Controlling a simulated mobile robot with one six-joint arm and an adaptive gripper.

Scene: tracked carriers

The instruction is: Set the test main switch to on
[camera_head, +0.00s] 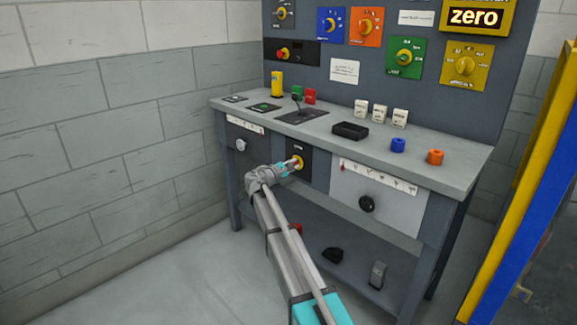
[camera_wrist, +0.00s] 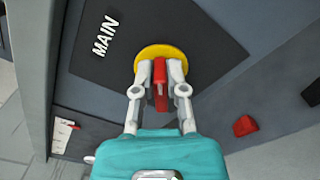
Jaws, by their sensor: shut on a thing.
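The main switch is a red handle (camera_wrist: 160,72) on a round yellow plate (camera_wrist: 148,54), set on a black panel (camera_wrist: 208,36) marked MAIN. In the wrist view, my gripper (camera_wrist: 160,74) has its two fingers closed on either side of the red handle. The handle's length runs up and down in that picture. In the head view, my gripper (camera_head: 292,165) reaches the black panel (camera_head: 303,152) on the front of the bench, and the yellow plate (camera_head: 299,161) shows behind its fingers.
The bench (camera_head: 460,165) has a drawer front with a black knob (camera_head: 367,203) right of the switch. A blue and yellow frame (camera_head: 520,200) stands at the right.

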